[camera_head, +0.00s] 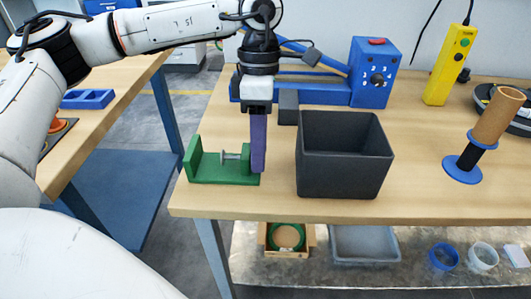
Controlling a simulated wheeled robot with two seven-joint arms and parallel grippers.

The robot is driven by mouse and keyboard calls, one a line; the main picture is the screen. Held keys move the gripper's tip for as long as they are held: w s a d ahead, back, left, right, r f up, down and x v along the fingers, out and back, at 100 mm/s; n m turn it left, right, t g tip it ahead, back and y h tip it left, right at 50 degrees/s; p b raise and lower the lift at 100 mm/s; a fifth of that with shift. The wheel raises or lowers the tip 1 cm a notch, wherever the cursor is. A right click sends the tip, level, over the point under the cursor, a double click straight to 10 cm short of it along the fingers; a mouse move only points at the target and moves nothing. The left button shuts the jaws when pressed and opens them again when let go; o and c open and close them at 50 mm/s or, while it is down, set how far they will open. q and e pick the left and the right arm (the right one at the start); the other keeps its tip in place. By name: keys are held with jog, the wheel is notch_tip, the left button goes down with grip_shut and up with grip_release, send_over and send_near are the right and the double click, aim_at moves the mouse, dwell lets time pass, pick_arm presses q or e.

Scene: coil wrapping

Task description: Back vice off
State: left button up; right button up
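The green vice (215,173) stands near the left front corner of the wooden bench. Its upright plate is at the left, and a grey screw (232,156) runs from the middle toward the right end. A purple bar (258,142) stands upright at the vice's right end and covers part of it. I cannot tell whether the vice grips the bar. My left gripper (257,108) comes down from above and appears shut on the bar's top end. Its fingertips are small and partly hidden. My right gripper is not in view.
A dark grey bin (345,185) stands just right of the bar. A blue machine (372,80) with a dial is behind. A yellow control box (448,65) and a blue spool with a brown roll (495,118) are at the right. The bench's left edge is close to the vice.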

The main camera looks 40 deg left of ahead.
pick_arm(q)
jog(key=shift+r, duration=0.1)
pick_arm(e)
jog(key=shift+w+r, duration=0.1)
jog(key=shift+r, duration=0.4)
pick_arm(q)
jog(key=shift+g, duration=0.3)
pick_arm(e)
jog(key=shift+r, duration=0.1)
pick_arm(q)
jog(key=shift+w+r+p, duration=0.1)
jog(key=shift+w+p, duration=0.05)
jog(key=shift+p, duration=0.35)
jog(key=shift+a+g+h+p, duration=0.1)
jog(key=shift+g+h+p, duration=0.3)
jog(key=shift+g, duration=0.1)
jog(key=shift+f, duration=0.25)
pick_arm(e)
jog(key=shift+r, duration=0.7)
